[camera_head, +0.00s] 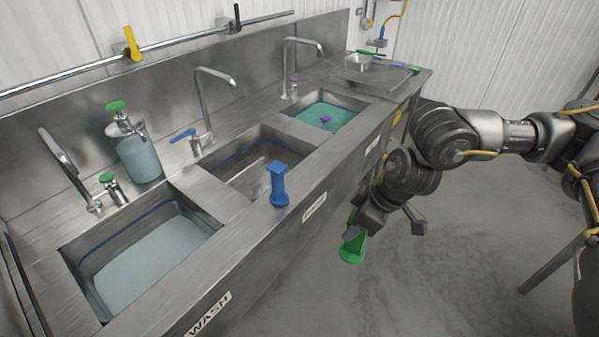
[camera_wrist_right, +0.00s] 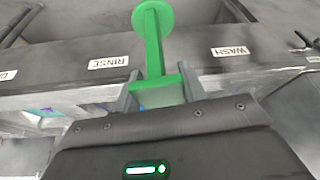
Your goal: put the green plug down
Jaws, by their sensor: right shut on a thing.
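The green plug (camera_head: 352,249) is in my right gripper (camera_head: 362,228), in front of the sink counter's front edge and over the floor. In the right wrist view the green plug (camera_wrist_right: 153,45) has a round disc at its far end and a stem running back between the two fingers of my right gripper (camera_wrist_right: 155,95). The gripper is shut on the handle end. In the head view the disc hangs lowest and the fingers partly hide the stem. My left gripper is not in view.
A blue plug (camera_head: 279,186) stands upright on the counter's front rim. The left basin (camera_head: 150,250) holds pale water, the middle basin (camera_head: 255,165) looks empty, and the right basin (camera_head: 325,117) holds green liquid with a purple plug (camera_head: 326,121). A soap bottle (camera_head: 138,155) stands behind.

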